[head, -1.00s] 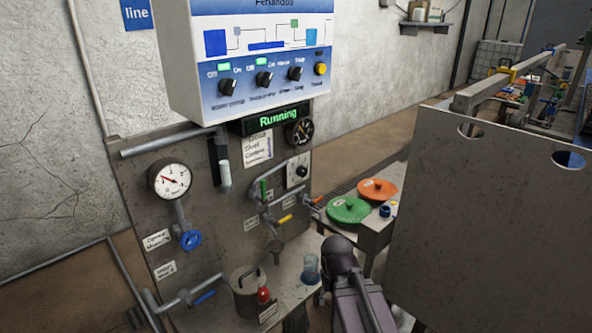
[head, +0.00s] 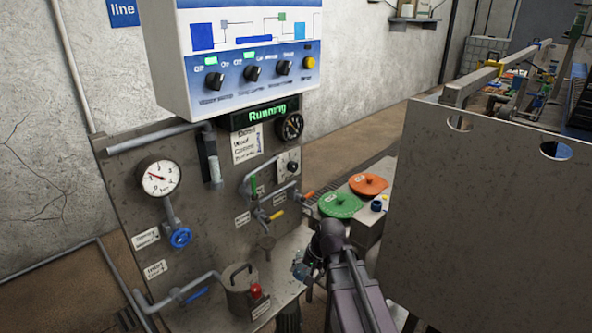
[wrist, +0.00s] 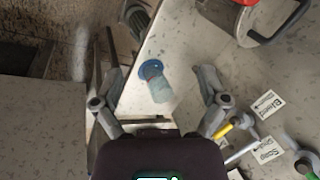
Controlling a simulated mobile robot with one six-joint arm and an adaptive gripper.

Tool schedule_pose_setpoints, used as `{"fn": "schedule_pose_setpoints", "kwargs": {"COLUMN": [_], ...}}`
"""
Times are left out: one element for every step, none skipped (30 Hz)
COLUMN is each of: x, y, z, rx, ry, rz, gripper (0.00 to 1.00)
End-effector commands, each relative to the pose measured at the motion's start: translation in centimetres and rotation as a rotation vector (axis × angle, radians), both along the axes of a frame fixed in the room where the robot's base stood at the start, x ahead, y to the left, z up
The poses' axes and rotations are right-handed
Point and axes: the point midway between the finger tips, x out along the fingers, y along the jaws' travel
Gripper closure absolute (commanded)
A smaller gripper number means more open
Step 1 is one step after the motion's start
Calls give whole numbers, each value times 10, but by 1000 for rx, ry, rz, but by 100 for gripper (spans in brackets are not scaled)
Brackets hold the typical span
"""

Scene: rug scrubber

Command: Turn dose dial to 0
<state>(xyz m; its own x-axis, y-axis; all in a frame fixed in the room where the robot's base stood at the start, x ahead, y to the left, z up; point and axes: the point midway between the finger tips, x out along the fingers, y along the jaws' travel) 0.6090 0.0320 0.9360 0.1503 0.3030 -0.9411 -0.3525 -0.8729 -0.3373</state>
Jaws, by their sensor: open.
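In the head view, a small pale plate with a dark knob (head: 288,162) is on the grey upright panel. A black round dial with a light pointer (head: 291,127) is just above it. I cannot tell which is the dose dial, and no numbers are readable. My gripper (head: 303,265) is low in front of the panel, below and apart from both, partly hidden by my arm. In the wrist view my gripper (wrist: 149,75) is open, its fingers spread wide. A clear cup with a blue rim (wrist: 156,82) shows between them, with no visible grip on it.
A pressure gauge (head: 160,177), a blue valve wheel (head: 180,237) and a lidded pot (head: 240,288) are at left. Green (head: 340,204) and orange (head: 368,184) lids lie right of the panel. A large metal sheet (head: 480,210) blocks the right side.

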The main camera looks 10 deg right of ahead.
Motion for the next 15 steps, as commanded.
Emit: {"fn": "schedule_pose_setpoints", "kwargs": {"x": [20,29,42,51,60,73,82,92,104,113,123,135,144,153,165], "y": [2,3,4,6,6,6,6,5,4,2,0,-3,-6,-10,-15], "z": [1,3,6,9,12,17,21,25,30,35,40,46,51,56,64], "rx": [68,114,176,225,273,340,390,440,510,562,616,687,741,797,871], "ry": [-9,-13,-16,-17,-17,-14,-12,-6,3,10,20,35,48,62,82], "rz": [-74,-123,-190,-238,-288,-355,-404,-452,-517,-565,-612,-674,-721,-766,-826], "gripper": [7,7,7,7,7,7,7,7,7,7,7,7,7,7,7]}}
